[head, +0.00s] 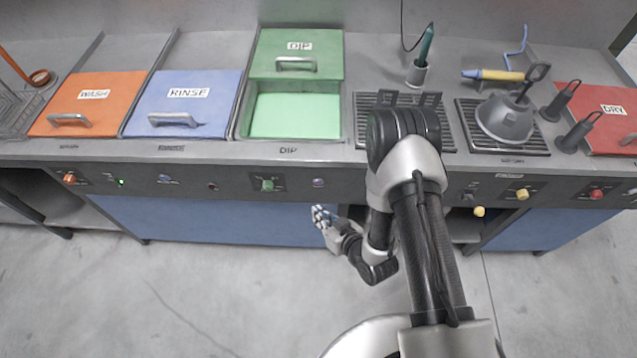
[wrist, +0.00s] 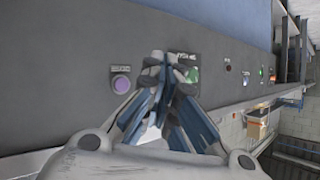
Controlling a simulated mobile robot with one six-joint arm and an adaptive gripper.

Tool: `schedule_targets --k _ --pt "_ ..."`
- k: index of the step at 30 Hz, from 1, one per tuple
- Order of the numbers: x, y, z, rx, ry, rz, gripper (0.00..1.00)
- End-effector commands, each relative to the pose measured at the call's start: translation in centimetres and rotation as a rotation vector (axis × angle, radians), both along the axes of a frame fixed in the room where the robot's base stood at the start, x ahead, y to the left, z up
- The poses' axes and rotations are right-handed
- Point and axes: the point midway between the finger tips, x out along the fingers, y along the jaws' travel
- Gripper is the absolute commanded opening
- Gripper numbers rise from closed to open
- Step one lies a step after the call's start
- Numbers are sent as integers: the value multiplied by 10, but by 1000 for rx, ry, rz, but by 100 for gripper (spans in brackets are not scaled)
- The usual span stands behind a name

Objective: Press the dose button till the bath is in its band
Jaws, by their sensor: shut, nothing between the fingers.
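The DIP bath (head: 293,116) is open, showing pale green liquid, with its green lid (head: 300,50) pushed to the back. On the front panel below it sit a purple round button (head: 318,183) and a green knob (head: 268,184) on a plate. The wrist view shows the purple button (wrist: 121,84) left of my gripper and the green knob (wrist: 192,75) partly behind the fingertips. The label by the purple button is too small to read. My gripper (head: 321,212) is shut and empty, low in front of the panel; it also shows in the wrist view (wrist: 169,62). I see no level gauge.
Orange WASH lid (head: 95,100) and blue RINSE lid (head: 185,100) are closed at the left. A grey hood-shaped tool (head: 505,118) stands on a rack at the right, near the red DRY lid (head: 605,115). Other knobs line the panel. The floor in front is clear.

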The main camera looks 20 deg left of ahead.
Motion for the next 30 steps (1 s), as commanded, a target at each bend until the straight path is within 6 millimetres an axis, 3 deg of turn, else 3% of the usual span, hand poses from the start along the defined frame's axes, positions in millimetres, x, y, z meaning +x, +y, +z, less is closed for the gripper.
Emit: schedule_targets --k 12,30 --pt "51 12 -1 1 -1 0 0" --pt "59 14 0 -1 1 0 0"
